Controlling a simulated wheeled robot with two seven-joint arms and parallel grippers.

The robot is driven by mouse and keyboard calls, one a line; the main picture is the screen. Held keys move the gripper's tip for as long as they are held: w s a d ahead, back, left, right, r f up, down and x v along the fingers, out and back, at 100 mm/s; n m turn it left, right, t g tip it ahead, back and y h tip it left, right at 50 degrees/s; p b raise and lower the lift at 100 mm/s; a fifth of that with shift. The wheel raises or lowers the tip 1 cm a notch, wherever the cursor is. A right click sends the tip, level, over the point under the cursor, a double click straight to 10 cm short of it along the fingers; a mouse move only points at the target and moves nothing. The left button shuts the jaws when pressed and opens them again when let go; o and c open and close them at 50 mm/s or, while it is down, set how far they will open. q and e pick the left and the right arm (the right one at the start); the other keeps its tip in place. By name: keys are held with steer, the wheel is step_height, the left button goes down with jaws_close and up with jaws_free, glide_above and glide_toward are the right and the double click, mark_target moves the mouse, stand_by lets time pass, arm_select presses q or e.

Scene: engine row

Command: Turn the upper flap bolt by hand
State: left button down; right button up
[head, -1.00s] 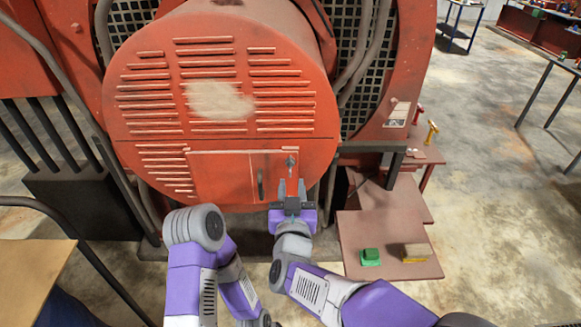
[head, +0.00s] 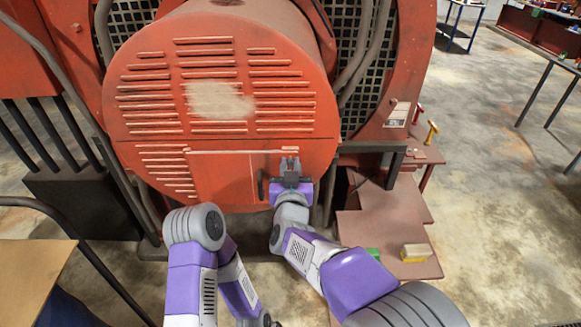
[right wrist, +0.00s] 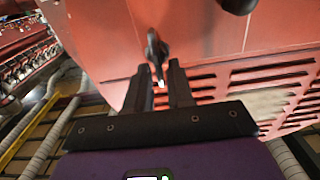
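The round red housing (head: 215,150) has a lower flap (head: 225,178) with a dark handle (head: 261,184). My right gripper (head: 290,165) is raised in front of the flap, right of the handle. In the right wrist view a small dark bolt (right wrist: 153,48) with a pale tip stands on the red face. It is between or just beyond the two fingertips (right wrist: 161,68), which are apart with a gap around the tip. I cannot tell whether they touch it. In the head view the gripper hides the bolt. My left arm is folded at lower left; its gripper is not in view.
A brown shelf (head: 385,225) stands at the right with a yellow-and-white block (head: 416,252) and a green block (head: 373,252) partly behind my right arm. A dark bracket (head: 372,148) juts out right of the housing. A tabletop (head: 30,265) is at lower left.

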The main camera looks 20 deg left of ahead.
jaws_close()
step_height(320, 180, down, 3)
steer(key=m+b, duration=2.1)
steer(key=m, duration=1.4)
steer(key=shift+f+m, duration=0.15)
steer(key=shift+m, duration=0.25)
